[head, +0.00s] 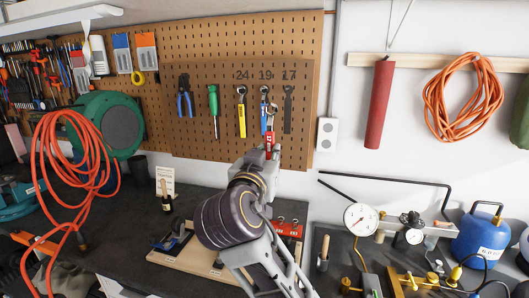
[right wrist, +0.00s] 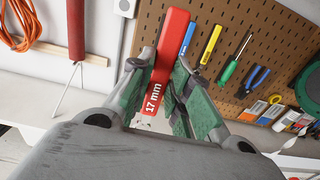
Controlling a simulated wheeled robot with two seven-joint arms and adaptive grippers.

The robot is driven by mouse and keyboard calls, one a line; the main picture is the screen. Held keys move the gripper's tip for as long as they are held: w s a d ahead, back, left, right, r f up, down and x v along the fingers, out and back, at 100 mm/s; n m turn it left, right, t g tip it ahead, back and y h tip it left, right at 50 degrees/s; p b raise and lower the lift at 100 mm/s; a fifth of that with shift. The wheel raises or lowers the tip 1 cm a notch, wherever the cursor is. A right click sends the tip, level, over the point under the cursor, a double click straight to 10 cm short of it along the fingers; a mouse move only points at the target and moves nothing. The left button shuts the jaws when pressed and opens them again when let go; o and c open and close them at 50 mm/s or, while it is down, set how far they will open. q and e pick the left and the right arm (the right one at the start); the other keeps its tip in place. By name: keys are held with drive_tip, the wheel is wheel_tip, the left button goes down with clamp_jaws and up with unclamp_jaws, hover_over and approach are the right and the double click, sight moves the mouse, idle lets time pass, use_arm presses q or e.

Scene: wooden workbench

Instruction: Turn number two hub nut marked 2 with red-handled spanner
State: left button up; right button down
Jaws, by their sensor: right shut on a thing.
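My right gripper (head: 268,158) is raised in front of the pegboard and shut on the red-handled spanner (head: 270,138). In the right wrist view, the red handle (right wrist: 171,45), marked 17 mm, sits between the green finger pads of the gripper (right wrist: 163,82). The spanner is roughly upright in the head view, its metal head near the hanging blue-handled spanner. The dark spanner outline (head: 288,108) under the 17 label is bare. A red part (head: 288,229) with several round fittings shows on the bench, partly behind my arm. I cannot make out a nut marked 2. My left gripper is not in view.
The yellow-handled spanner (head: 242,118) and blue-handled spanner (head: 264,116) hang close by on the pegboard (head: 225,75). A wooden board (head: 190,262) lies on the bench below. A pressure gauge (head: 360,218) and blue tank (head: 482,238) stand right; an orange hose (head: 50,165) hangs left.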

drive_tip(key=d+f+y, duration=0.1)
drive_tip(key=d+f, duration=0.7)
drive_tip(key=f, duration=0.5)
drive_tip(key=d+f+n+y, duration=0.1)
drive_tip(key=d+f, duration=0.7)
drive_tip(key=f, duration=0.5)
drive_tip(key=s+d+f+n+y, duration=0.1)
drive_tip(key=d+f, duration=0.7)
drive_tip(key=f, duration=0.6)
drive_tip(key=shift+f, duration=0.2)
drive_tip(key=shift+r, duration=0.15)
wheel_tip(320, 180, up, 8)
drive_tip(key=p, duration=0.7)
drive_tip(key=shift+r+p, duration=0.15)
drive_tip(key=shift+p, duration=0.2)
drive_tip(key=shift+r+p, duration=0.5)
drive_tip(key=shift+r, duration=0.05)
drive_tip(key=shift+f, duration=0.1)
